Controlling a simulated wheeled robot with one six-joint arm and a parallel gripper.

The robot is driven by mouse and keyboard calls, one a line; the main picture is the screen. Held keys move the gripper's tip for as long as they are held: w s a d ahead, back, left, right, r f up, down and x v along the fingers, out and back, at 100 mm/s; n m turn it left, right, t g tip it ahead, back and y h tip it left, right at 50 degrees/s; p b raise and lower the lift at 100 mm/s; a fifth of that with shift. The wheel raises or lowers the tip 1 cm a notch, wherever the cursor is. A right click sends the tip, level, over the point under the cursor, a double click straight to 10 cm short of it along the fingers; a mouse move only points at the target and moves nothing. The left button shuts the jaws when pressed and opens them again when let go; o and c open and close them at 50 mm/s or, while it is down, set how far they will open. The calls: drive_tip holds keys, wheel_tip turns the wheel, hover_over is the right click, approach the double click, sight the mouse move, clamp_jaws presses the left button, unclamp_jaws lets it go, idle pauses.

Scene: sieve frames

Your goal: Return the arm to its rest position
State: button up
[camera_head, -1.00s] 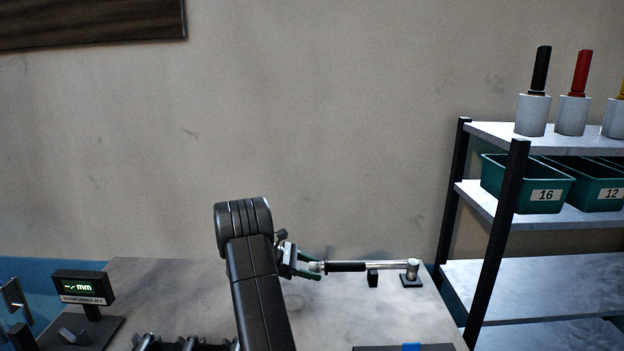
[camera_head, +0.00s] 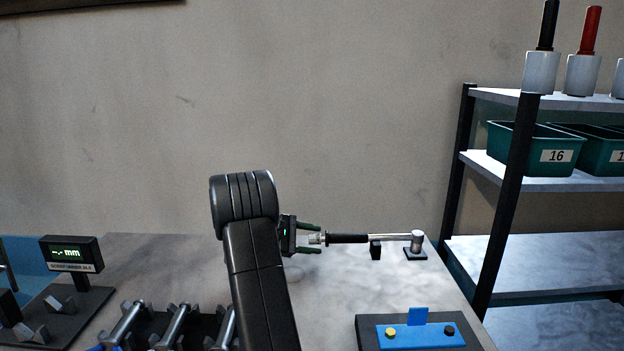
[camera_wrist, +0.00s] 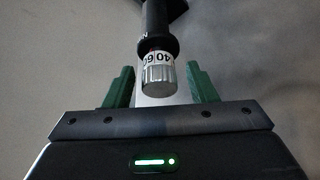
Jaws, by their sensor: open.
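My gripper (camera_head: 312,238) is at the end of my black arm, over the grey bench (camera_head: 180,262). Its green fingers are open, one on each side of the end of a tool with a black handle (camera_head: 347,238) and a silver shaft. In the wrist view my gripper (camera_wrist: 162,88) has its two green fingers apart. The tool's knurled silver knob (camera_wrist: 158,76) and numbered collar lie between them, with a gap on each side. The tool lies level on a small black support (camera_head: 376,250) and a post on a black base (camera_head: 415,254).
A display unit (camera_head: 72,254) reading "-.- mm" stands at left. A rack with silver rods (camera_head: 172,326) is at the front. A blue-topped box with buttons (camera_head: 420,337) is front right. A shelf with green bins (camera_head: 530,150) stands at right. A wall is behind.

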drive_tip(key=shift+f+m+t+h+b, duration=0.3)
drive_tip(key=shift+m+t+b, duration=0.55)
drive_tip(key=shift+b, duration=1.65)
drive_tip(key=shift+a+r+m, duration=0.2)
drive_tip(key=shift+r+m, duration=0.1)
drive_tip(key=shift+m, duration=0.05)
drive_tip(key=shift+v, duration=1.55)
drive_tip(key=shift+r, duration=0.1)
